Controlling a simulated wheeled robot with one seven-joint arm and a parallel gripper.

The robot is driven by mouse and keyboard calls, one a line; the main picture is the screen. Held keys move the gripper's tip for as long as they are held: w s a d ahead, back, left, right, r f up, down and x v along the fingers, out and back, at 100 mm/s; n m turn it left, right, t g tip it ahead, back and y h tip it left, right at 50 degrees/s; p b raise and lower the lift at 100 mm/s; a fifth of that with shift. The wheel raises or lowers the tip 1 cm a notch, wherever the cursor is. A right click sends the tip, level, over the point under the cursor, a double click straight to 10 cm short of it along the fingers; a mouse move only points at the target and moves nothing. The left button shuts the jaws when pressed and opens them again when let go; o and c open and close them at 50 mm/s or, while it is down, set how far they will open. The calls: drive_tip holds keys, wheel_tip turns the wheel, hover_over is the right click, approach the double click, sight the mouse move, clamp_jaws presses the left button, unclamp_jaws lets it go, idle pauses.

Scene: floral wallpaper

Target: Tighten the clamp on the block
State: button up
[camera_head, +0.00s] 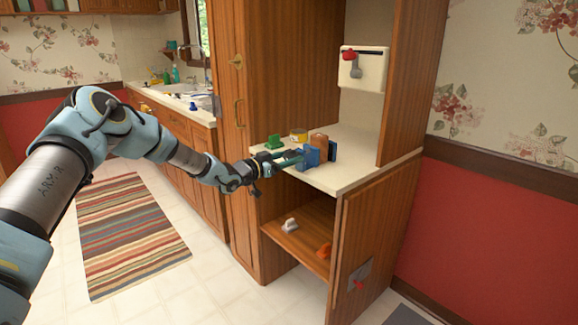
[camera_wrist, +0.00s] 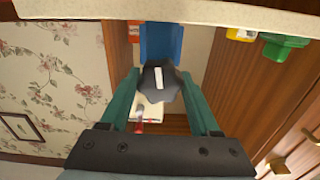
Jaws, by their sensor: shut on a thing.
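The blue clamp (camera_head: 311,156) sits at the front edge of the cream counter, with the brown-orange block (camera_head: 319,141) at its upper side. In the wrist view the clamp's blue body (camera_wrist: 161,42) shows behind a black lobed knob (camera_wrist: 158,84) with a white mark. My gripper (camera_head: 293,160) reaches the clamp from the left. Its two green fingers (camera_wrist: 158,76) stand on either side of the knob and are shut on it. In the head view the knob is hidden by the fingers. Whether the clamp's jaw touches the block cannot be told.
A green object (camera_head: 274,141) and a yellow can (camera_head: 298,135) stand on the counter (camera_head: 345,178) left of the clamp. A wall box with a red-ended lever (camera_head: 362,68) hangs above. The shelf below holds a white item (camera_head: 289,225) and an orange item (camera_head: 324,250). Cabinet panels flank the counter.

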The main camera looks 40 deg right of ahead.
drive_tip(key=m+b, duration=0.2)
drive_tip(key=b, duration=0.1)
drive_tip(key=m+b, duration=0.1)
drive_tip(key=b, duration=0.2)
drive_tip(key=shift+f+m, duration=0.35)
drive_tip(key=shift+m, duration=0.05)
drive_tip(key=m+b, duration=0.3)
drive_tip(key=b, duration=0.2)
drive_tip(key=shift+m+b, duration=0.3)
drive_tip(key=m+b, duration=0.3)
drive_tip(key=b, duration=0.2)
drive_tip(key=shift+s+m, duration=0.1)
drive_tip(key=shift+m, duration=0.2)
drive_tip(key=m+b, duration=0.3)
drive_tip(key=b, duration=0.2)
drive_tip(key=shift+m, duration=0.3)
drive_tip(key=m+b, duration=0.3)
drive_tip(key=b, duration=0.2)
drive_tip(key=shift+m, duration=0.3)
drive_tip(key=m+b, duration=0.4)
drive_tip(key=b, duration=0.1)
drive_tip(key=shift+f+m+b, duration=0.1)
drive_tip(key=shift+m+b, duration=0.2)
drive_tip(key=m+b, duration=0.4)
drive_tip(key=shift+b, duration=0.3)
drive_tip(key=shift+r+m+b, duration=0.2)
drive_tip(key=shift+m+b, duration=0.95)
drive_tip(key=shift+m, duration=0.35)
